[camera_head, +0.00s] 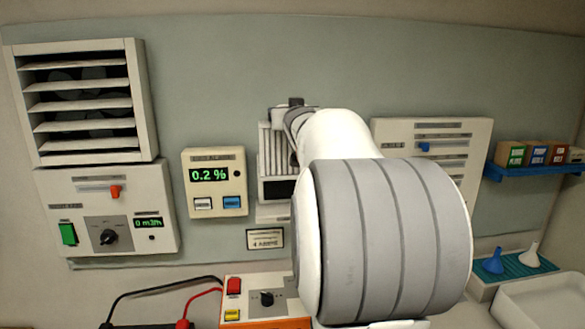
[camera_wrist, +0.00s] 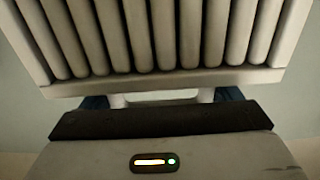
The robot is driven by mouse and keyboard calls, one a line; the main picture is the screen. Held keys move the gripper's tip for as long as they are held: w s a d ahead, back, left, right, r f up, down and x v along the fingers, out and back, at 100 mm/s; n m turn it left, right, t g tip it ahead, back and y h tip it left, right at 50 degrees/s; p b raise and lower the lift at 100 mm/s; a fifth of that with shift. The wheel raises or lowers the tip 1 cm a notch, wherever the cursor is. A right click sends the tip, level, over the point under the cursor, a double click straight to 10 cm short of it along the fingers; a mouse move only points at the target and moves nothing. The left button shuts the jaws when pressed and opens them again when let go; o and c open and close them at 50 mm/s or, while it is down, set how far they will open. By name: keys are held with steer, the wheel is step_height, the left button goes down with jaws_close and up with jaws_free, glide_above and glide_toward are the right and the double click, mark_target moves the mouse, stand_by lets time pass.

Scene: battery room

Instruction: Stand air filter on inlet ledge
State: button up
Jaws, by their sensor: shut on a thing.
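The air filter is pale, with a row of vertical pleats (camera_wrist: 155,35) set in a plain frame, and fills the top of the wrist view. My gripper (camera_wrist: 162,98) is shut on the filter's near frame edge; dark blue finger parts show at both sides below it. In the head view a pleated pale panel (camera_head: 272,145), apparently the filter, stands upright before the wall inlet, just left of my arm. A dark opening (camera_head: 278,190) shows under it, with a pale inlet ledge (camera_head: 272,212) below. My arm hides the right side. I cannot tell whether filter and ledge touch.
A gas alarm box (camera_head: 213,182) reading 0.2 % hangs left of the inlet. A louvred fan (camera_head: 85,100) and its control panel (camera_head: 105,212) are further left. A charger (camera_head: 265,298) with cables stands below. A blue shelf (camera_head: 530,170) with small boxes is at right.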

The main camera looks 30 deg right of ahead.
step_height(320, 180, down, 9)
steer(key=shift+s+f+p, duration=0.1)
steer(key=shift+f+p, duration=0.05)
steer(key=shift+p, duration=0.2)
steer(key=shift+f, duration=0.1)
steer(key=o, duration=1.5)
steer(key=shift+o, duration=0.2)
steer(key=b+v, duration=0.4)
steer(key=v, duration=0.8)
steer(key=s+a+f+n+g+y, duration=0.1)
steer(key=s+a+f+g+y, duration=0.25)
steer(key=a+f, duration=0.6)
steer(key=s+a+f+n+g+y, duration=0.4)
steer(key=s+a+f+g, duration=0.5)
steer(key=s+a+f, duration=0.6)
steer(key=shift+s+f+g, duration=0.35)
steer(key=shift+s+f, duration=0.35)
steer(key=shift+s, duration=0.4)
